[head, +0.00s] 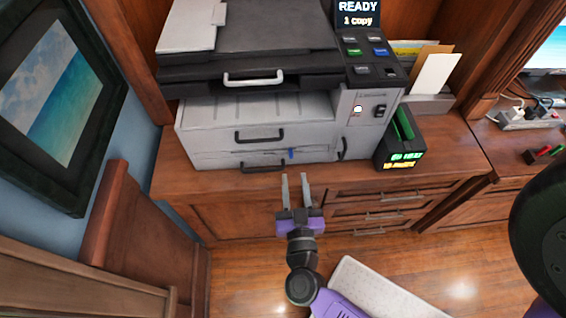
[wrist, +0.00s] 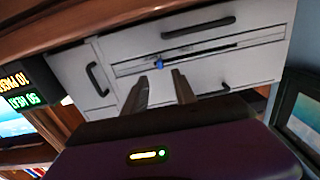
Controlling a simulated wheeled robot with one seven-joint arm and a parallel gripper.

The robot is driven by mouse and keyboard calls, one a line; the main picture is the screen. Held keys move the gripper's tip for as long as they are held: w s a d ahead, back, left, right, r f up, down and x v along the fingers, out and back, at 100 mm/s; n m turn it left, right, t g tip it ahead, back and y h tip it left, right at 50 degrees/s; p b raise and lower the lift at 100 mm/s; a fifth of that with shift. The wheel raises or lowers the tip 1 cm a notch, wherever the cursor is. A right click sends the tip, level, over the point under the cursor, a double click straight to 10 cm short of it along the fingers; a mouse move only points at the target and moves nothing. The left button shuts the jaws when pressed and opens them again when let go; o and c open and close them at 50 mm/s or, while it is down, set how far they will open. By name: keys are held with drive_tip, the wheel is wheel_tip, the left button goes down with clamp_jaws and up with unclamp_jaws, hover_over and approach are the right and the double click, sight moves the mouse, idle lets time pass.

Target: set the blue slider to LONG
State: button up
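The blue slider (head: 291,153) is a small blue knob on a dark horizontal track on the front of the white printer (head: 210,150). In the wrist view the blue slider (wrist: 159,64) sits near the left end of its track (wrist: 215,49). No LONG label is readable in either view. My gripper (head: 295,176) is open and empty, with its two fingers pointing toward the printer front, just below the slider. In the wrist view my gripper (wrist: 163,75) has its fingertips just short of the slider, one toward each side, and the slider shows between them.
Drawer handles (head: 260,135) stick out above and below the track. The printer's small screen (head: 358,13) reads READY, 1 copy. A black box with a lit display (head: 405,158) stands right of the printer on the wooden cabinet (head: 240,213). A framed picture (head: 50,90) hangs at left.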

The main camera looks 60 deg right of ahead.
sight(291, 157)
drive_tip(key=shift+p+x, duration=0.5)
drive_tip(key=shift+x, duration=3.35)
clamp_jaws()
